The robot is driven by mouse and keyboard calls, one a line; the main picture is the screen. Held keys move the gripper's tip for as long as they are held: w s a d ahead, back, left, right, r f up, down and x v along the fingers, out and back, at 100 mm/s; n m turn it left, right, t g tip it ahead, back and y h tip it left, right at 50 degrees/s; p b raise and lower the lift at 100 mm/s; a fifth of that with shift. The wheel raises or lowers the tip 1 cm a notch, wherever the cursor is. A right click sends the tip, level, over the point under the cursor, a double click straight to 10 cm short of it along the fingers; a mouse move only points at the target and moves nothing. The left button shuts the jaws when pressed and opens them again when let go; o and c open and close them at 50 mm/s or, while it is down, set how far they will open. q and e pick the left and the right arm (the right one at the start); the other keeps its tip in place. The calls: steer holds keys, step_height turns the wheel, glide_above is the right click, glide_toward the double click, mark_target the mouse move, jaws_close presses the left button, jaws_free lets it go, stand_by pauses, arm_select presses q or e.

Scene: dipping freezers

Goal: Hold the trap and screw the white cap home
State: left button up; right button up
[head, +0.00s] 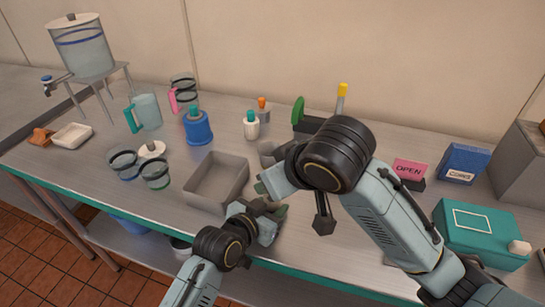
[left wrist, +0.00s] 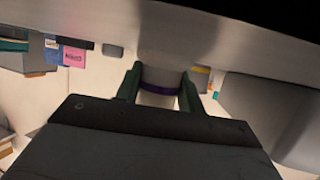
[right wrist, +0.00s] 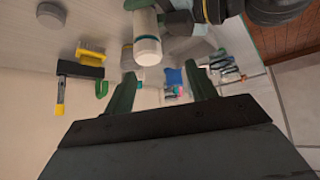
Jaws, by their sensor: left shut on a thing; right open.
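My left gripper (head: 262,210) is low over the front edge of the bench, right of the grey tray. In the left wrist view its green fingers (left wrist: 161,72) are shut on a pale cylinder with a purple band, apparently the trap (left wrist: 160,82). In the right wrist view a pale cylinder with a teal band and white end, perhaps the trap with its cap (right wrist: 148,50), shows near one finger of my right gripper (right wrist: 161,72). My right gripper is open, with nothing clearly between its fingers. In the head view the arms mostly hide the trap. I cannot tell how the cap sits.
The grey tray (head: 216,185) stands left of my grippers. Behind are a blue jar (head: 198,128), a white bottle (head: 251,126) and a grey bowl (head: 270,150). A pink OPEN sign (head: 409,170), a blue box (head: 464,162) and a teal case (head: 480,232) stand at the right.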

steer(key=w+g+h, duration=0.1)
steer(key=w+a+n+g, duration=0.1)
steer(key=w+a+n+g+h, duration=0.1)
steer(key=w+g, duration=0.1)
steer(key=shift+f+h, duration=0.25)
steer(key=shift+h, duration=0.05)
steer(key=shift+w+d+r+g+h, duration=0.15)
steer(key=shift+w+r+g+h, duration=0.3)
steer(key=shift+r+g, duration=0.2)
steer(key=shift+w+d+r+n+g+h, duration=0.3)
steer(key=shift+w+r+g+h, duration=0.1)
steer(key=shift+r+g, duration=0.25)
step_height(320, 180, down, 4)
steer(key=shift+r, duration=0.1)
steer(key=shift+f+n, duration=0.3)
steer(key=shift+f, duration=1.1)
steer(key=shift+f, duration=0.2)
